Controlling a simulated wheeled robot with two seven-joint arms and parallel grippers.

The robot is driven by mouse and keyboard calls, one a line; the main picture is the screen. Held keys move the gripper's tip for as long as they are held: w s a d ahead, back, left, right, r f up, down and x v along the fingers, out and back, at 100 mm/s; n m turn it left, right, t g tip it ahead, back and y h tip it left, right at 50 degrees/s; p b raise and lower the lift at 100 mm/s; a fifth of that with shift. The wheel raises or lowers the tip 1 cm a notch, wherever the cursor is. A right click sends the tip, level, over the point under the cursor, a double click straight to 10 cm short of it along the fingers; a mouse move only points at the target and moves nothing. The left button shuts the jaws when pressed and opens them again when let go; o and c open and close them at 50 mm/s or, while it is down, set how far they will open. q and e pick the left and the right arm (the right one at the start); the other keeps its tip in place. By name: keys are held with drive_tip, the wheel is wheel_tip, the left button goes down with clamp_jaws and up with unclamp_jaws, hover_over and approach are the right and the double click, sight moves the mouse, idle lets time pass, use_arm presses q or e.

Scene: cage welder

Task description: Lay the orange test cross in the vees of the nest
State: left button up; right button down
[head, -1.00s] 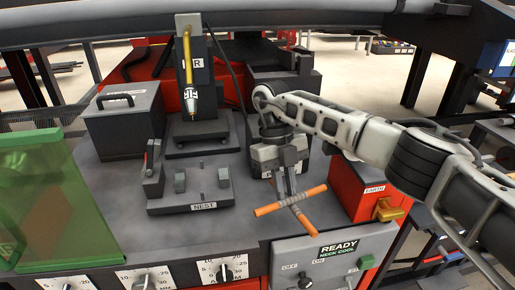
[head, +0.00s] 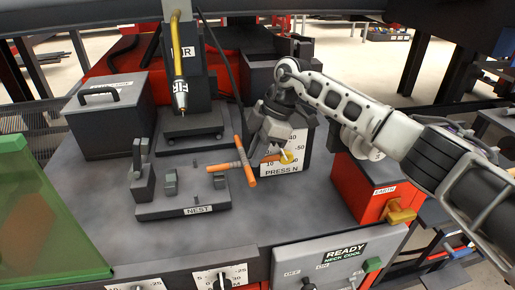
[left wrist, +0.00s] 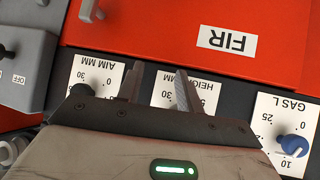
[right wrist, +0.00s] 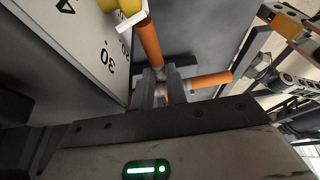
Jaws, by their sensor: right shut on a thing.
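The orange test cross (head: 245,162) has orange arm ends and a greyish middle. My right gripper (head: 258,150) is shut on it, and the right wrist view shows the fingers (right wrist: 162,88) gripping it near the crossing. The cross is held in the air by the right end of the nest, its left arm reaching across the nest in the picture; the exact height is unclear. The dark grey nest (head: 182,209) has upright blocks and small pins on its base. My left gripper (left wrist: 158,88) is outside the head view; its fingers are apart and empty before a knob panel.
The torch (head: 180,92) on its stand is behind the nest. A grey box (head: 110,125) stands at left, a green screen (head: 40,215) at front left. The PRESS N dial box (head: 300,150) is close behind the right gripper. A red EARTH box (head: 368,190) is at right.

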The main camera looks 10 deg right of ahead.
drive_tip(key=shift+w+d+r+m, duration=0.1)
drive_tip(key=shift+w+d+m, duration=0.05)
drive_tip(key=shift+w+m, duration=0.15)
use_arm(q)
drive_tip(key=shift+s+d, duration=0.2)
drive_tip(key=shift+d, duration=0.1)
drive_tip(key=shift+f, duration=0.1)
